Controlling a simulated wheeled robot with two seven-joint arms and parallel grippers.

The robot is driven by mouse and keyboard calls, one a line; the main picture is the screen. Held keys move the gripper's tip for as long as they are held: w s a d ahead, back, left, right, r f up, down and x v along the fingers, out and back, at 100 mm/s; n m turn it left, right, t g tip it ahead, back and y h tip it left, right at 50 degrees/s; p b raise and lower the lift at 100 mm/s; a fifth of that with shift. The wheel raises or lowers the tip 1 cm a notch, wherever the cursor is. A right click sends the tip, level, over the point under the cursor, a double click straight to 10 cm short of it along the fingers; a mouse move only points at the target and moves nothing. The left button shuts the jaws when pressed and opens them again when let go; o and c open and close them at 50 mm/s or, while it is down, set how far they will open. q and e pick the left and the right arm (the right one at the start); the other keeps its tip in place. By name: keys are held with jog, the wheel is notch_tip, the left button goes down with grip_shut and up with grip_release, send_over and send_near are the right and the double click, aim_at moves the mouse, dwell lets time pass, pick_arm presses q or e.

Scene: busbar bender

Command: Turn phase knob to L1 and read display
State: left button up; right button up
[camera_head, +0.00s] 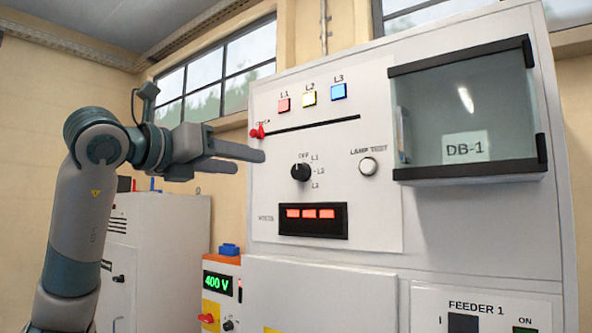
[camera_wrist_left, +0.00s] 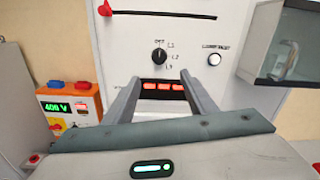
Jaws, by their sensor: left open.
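The knob also shows in the left wrist view (camera_wrist_left: 159,57). The display (camera_head: 313,221) below it shows lit red segments but no readable digits; it also shows in the left wrist view (camera_wrist_left: 163,88), between my fingers. My left gripper (camera_head: 250,162) is open and empty, left of the knob and apart from it. My right gripper is out of view.
A lamp test button (camera_head: 368,166) is right of the knob. A glass-fronted DB-1 box (camera_head: 470,115) juts out at right. A 400 V unit (camera_head: 220,283) stands lower left.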

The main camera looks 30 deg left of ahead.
pick_arm(q)
jog(key=shift+a+r, duration=0.1)
dwell(0.3)
jog(key=p, duration=0.8)
send_near(296, 171)
jog(key=w, duration=0.5)
jog(key=w+d, duration=0.1)
jog(key=w, duration=0.1)
jog(key=shift+w+r, duration=0.25)
jog(key=shift+w, duration=0.1)
jog(key=shift+w+f, duration=0.15)
jog(key=shift+w, duration=0.4)
jog(key=c, duration=1)
jog(key=shift+c, duration=0.2)
